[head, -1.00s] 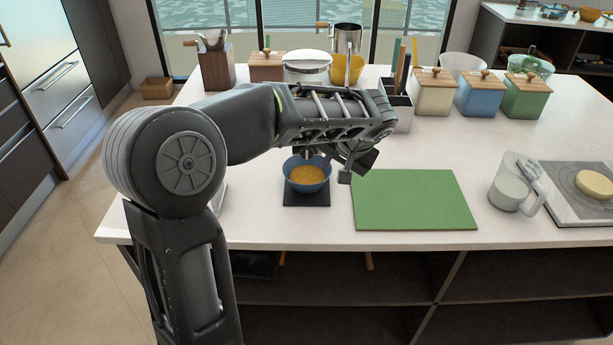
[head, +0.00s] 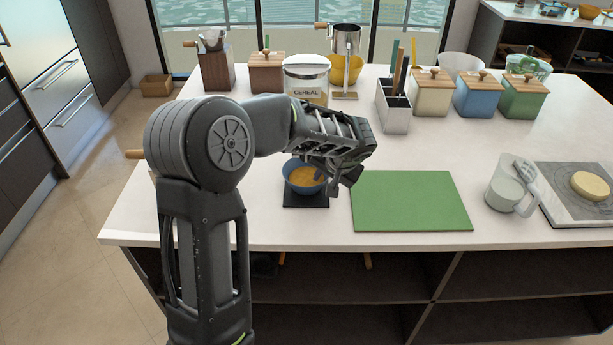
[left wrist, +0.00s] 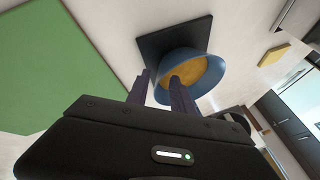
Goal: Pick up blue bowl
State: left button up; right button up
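The blue bowl (head: 301,188), with orange-yellow contents, stands on a small black square mat (head: 306,202) near the counter's front edge. My left gripper (head: 334,184) is at the bowl's right side, pointing down. In the left wrist view, its two fingers (left wrist: 158,88) are apart and straddle the near rim of the bowl (left wrist: 172,63). One finger overlaps the inside of the bowl and the other is outside it. Whether they touch the wall cannot be told. My right gripper is not in view.
A green board (head: 412,201) lies just right of the mat. A clear jug (head: 511,190) stands further right. Behind are a cereal jar (head: 306,80), a white utensil holder (head: 394,112) and lidded canisters (head: 478,97). The counter's front edge is close to the mat.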

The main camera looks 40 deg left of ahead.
pick_arm(q)
jog(key=shift+c, duration=0.6)
grip_shut()
dwell(1.2)
